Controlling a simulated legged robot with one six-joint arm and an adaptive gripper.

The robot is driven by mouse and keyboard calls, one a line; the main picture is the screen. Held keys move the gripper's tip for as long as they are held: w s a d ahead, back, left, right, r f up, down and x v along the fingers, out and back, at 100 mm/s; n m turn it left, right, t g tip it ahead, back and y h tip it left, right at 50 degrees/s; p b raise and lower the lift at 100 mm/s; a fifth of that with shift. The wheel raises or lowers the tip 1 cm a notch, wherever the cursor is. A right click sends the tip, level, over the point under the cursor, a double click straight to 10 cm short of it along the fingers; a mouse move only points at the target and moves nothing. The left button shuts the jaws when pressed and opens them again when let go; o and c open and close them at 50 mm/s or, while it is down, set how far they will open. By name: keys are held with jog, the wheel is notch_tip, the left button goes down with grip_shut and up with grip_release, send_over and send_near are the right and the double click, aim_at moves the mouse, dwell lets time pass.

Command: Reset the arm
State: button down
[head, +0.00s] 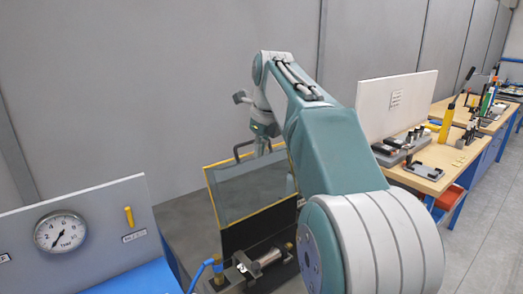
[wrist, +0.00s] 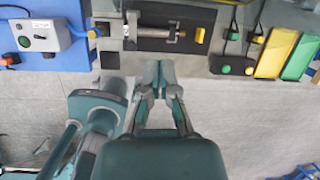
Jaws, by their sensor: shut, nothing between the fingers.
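My teal arm reaches away from the body in the head view, bent at the elbow, with its wrist (head: 266,122) beyond a framed transparent panel. My gripper (wrist: 158,66) shows in the wrist view with its fingers together and nothing held. It points toward the edge of a bench carrying a dark fixture (wrist: 125,40) with a metal cylinder (wrist: 160,34). I cannot tell the gap between fingertips and bench. In the head view the fingers are not clearly visible.
The yellow-edged transparent panel (head: 250,188) stands close to my arm. A gauge panel (head: 95,230) is at left. Workbenches (head: 430,182) line the right. Grey floor (wrist: 235,125) is open below the bench.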

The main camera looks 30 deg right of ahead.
jog(key=s+a+f+n+t, duration=0.1)
jog(key=s+a+f+n, duration=0.1)
jog(key=s+a+n, duration=0.4)
jog(key=s+a+f+n, duration=0.2)
jog(key=s+f+n, duration=0.1)
jog(key=s+n, duration=0.6)
jog(key=s+a+f+n+t, duration=0.1)
jog(key=s+a+f+n, duration=0.3)
jog(key=s+f+n, duration=0.7)
jog(key=n, duration=0.6)
jog(key=shift+s+a+f, duration=0.15)
jog(key=shift+s+f, duration=0.2)
jog(key=shift+f, duration=0.05)
